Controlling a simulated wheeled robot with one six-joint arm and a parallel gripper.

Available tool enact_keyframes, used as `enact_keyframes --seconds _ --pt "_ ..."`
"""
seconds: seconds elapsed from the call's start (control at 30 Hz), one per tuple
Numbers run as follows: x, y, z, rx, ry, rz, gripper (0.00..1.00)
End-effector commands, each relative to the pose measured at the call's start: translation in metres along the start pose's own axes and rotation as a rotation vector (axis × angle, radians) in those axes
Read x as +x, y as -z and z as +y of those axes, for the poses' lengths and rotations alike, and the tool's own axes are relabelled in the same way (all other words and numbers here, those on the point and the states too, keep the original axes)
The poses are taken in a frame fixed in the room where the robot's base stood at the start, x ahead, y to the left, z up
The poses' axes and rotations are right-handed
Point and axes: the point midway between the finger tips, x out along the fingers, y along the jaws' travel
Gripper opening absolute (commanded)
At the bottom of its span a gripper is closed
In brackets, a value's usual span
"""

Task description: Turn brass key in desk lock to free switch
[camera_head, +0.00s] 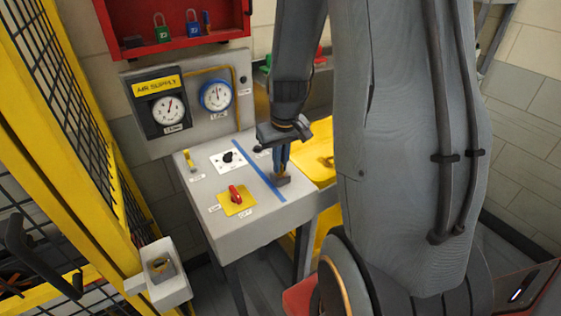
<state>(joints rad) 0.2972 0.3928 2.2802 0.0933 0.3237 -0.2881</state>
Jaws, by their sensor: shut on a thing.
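My gripper (282,166) points down over the right part of the grey desk top, just right of the blue tape line. It is shut on the brass key (281,175), of which only a small brownish-brass bit shows below the fingers. The key stands at a small dark block, the desk lock (283,182); how deep it sits and its turn angle cannot be told. A red rotary switch (236,194) on a yellow plate sits at the front left of the desk. A black knob (228,156) on a white plate is behind it.
A small yellow lever (188,160) stands at the desk's left edge. Two gauges (168,108) and a red lock cabinet (175,30) are on the wall behind. A yellow fence (80,150) rises at left. My arm covers the right side.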

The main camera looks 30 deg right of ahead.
Motion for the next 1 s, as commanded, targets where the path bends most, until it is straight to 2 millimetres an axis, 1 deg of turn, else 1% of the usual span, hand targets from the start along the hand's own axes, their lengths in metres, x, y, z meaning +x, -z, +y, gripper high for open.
enact_keyframes --seconds 0.37,0.4,0.5,0.83,1.0 --pt "0.001 -0.001 0.0 0.025 -0.003 -0.001 0.0" --pt "0.001 -0.001 0.0 0.025 -0.003 -0.001 0.14" --pt "0.0 -0.001 0.0 0.024 -0.003 -0.001 0.29" --pt "-0.002 0.0 0.0 0.024 -0.003 0.001 0.29" --pt "-0.014 0.001 0.0 0.024 -0.004 0.004 0.29"
